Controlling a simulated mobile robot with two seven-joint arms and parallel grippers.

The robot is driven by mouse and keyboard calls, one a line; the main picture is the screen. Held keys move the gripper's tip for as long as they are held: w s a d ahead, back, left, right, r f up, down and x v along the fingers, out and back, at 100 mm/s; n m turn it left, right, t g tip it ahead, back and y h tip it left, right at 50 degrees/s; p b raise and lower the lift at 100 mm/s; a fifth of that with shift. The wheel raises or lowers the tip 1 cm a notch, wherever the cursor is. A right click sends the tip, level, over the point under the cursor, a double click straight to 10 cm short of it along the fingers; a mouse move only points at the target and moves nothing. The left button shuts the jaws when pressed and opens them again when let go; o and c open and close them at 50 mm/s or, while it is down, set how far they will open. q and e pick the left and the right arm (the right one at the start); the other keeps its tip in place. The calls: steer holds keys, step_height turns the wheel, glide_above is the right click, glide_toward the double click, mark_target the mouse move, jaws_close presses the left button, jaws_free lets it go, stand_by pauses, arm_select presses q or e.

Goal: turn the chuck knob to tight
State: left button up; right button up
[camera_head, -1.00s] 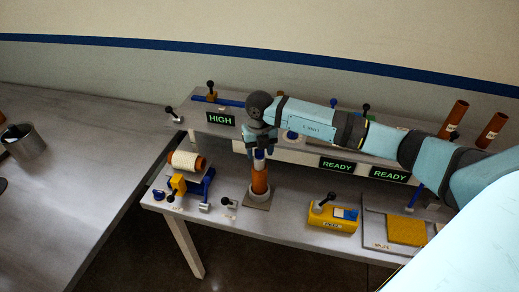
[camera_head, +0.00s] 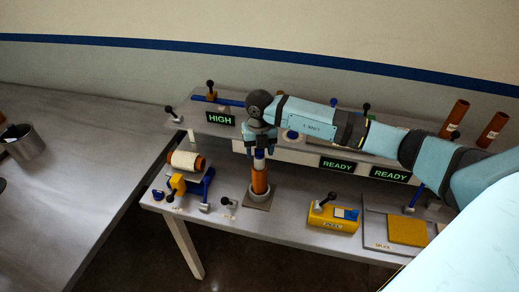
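My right gripper (camera_head: 260,150) points down over an upright orange tube (camera_head: 260,182), at the tube's blue and white upper end. The tube stands in a round grey collar on a small base plate (camera_head: 258,202) near the bench's front. I cannot tell whether the fingers are closed on the tube's end or only around it. A small black-knobbed lever (camera_head: 227,201) sits on a pale plate just left of the collar. It may be the chuck knob, but its label is too small to read. My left gripper is not in view.
A spool of pale thread (camera_head: 186,160) with a blue and yellow holder stands left of the tube. A yellow box (camera_head: 334,217) with a black lever and a yellow pad (camera_head: 406,230) lie to the right. The raised back shelf carries lit signs, levers and two tubes (camera_head: 455,116).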

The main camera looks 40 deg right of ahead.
steer(key=shift+r, duration=0.1)
steer(key=shift+r, duration=0.4)
step_height(320, 180, up, 13)
steer(key=b, duration=0.3)
steer(key=shift+f, duration=0.1)
